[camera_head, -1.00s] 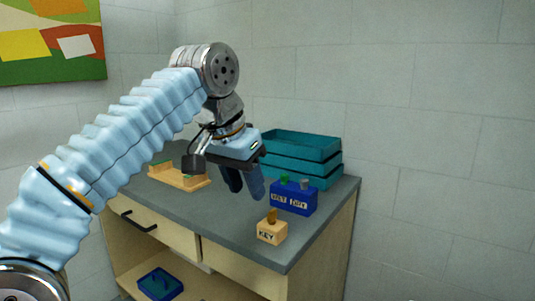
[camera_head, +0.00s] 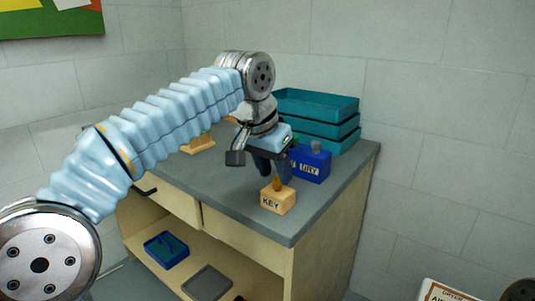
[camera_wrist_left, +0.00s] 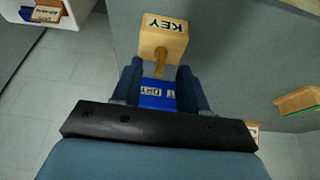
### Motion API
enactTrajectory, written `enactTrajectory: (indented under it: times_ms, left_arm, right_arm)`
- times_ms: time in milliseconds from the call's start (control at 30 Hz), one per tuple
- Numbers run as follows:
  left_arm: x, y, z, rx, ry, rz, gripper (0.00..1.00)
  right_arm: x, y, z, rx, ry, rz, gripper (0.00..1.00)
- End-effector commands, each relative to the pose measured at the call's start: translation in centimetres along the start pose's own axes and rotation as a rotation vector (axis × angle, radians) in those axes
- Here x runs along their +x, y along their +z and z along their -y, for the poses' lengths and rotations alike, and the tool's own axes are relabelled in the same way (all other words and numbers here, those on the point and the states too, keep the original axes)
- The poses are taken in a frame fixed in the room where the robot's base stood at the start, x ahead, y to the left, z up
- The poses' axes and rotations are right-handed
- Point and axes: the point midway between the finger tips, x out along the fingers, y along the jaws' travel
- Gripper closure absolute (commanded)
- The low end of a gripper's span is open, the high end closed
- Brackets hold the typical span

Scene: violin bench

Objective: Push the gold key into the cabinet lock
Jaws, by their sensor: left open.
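The gold key (camera_head: 277,184) stands upright in a wooden block labelled KEY (camera_head: 278,201) near the front right corner of the cabinet top. In the left wrist view the key (camera_wrist_left: 160,64) shows beyond my fingertips, with its block (camera_wrist_left: 163,38) behind it. My left gripper (camera_head: 272,172) is open, pointing down just behind the key; its two fingers (camera_wrist_left: 158,82) are spread and empty. The cabinet (camera_head: 240,234) has a drawer with a dark handle; I cannot make out a lock on it. My right gripper is not in view.
A blue holder labelled DRY (camera_head: 311,165) stands close behind the gripper. Stacked teal trays (camera_head: 318,118) stand at the back. A wooden rack (camera_head: 198,143) is at the left. A blue tray (camera_head: 166,250) and a grey one (camera_head: 208,283) are on the shelf below.

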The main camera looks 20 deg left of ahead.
Motion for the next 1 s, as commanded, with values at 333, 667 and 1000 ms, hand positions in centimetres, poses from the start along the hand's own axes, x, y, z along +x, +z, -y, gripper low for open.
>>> enactTrajectory:
  times_ms: [333,667,1000]
  left_arm:
    - [2.5,0.0,0.0,0.000,0.000,-0.001,0.57]
    - [2.5,0.0,0.0,0.000,0.000,-0.001,0.77]
    - [2.5,0.0,0.0,0.000,0.000,-0.001,0.95]
  right_arm:
    - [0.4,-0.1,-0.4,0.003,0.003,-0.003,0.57]
    - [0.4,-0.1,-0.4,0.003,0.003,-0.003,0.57]
    - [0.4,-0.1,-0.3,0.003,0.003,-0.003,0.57]
